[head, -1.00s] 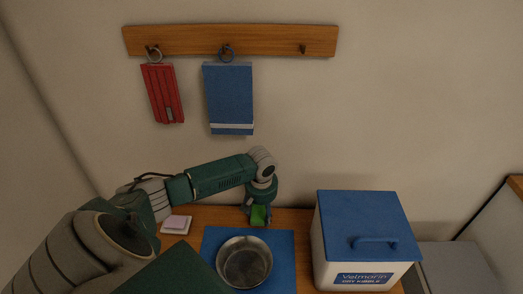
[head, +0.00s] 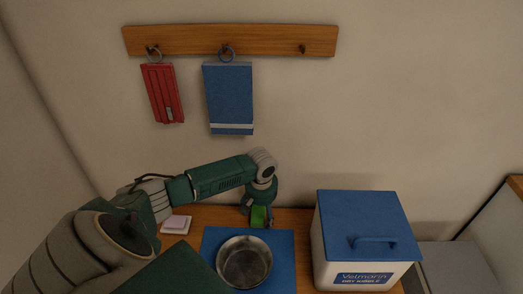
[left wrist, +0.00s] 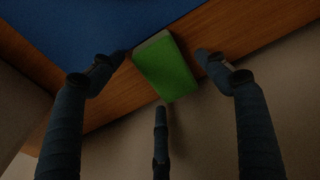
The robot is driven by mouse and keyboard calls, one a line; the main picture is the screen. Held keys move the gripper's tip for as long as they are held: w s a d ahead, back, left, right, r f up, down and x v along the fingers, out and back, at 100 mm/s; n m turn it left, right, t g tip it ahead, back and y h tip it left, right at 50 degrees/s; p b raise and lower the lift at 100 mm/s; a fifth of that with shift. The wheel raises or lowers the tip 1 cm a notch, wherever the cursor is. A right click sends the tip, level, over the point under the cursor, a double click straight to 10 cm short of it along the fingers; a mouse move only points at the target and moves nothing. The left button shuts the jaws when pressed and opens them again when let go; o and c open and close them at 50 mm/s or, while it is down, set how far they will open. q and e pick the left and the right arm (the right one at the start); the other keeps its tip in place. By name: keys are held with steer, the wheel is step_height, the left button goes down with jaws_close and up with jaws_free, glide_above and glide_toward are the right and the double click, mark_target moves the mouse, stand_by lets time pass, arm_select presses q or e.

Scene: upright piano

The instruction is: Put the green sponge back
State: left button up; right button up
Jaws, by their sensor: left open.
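The green sponge (head: 259,216) stands on the wooden top behind the blue mat, at the wall side. My left gripper (head: 259,208) is over it, pointing down. In the left wrist view the sponge (left wrist: 166,68) lies between the spread fingers of my left gripper (left wrist: 160,72). The fingers are open, with gaps visible at its sides, and it is not clamped. My right gripper is not in view.
A metal bowl (head: 245,262) sits on the blue mat (head: 285,250). A white bin with a blue lid (head: 368,222) stands to the right. A small pale pad (head: 176,225) lies left. Red (head: 163,93) and blue (head: 229,95) cloths hang from the rack (head: 270,40); its right hook is bare.

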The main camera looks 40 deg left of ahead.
mark_target(262, 217)
arm_select(q)
step_height(262, 217, up, 12)
steer(key=s+d, duration=0.1)
steer(key=shift+r, duration=0.2)
steer(key=shift+f, duration=0.1)
stand_by(0.5)
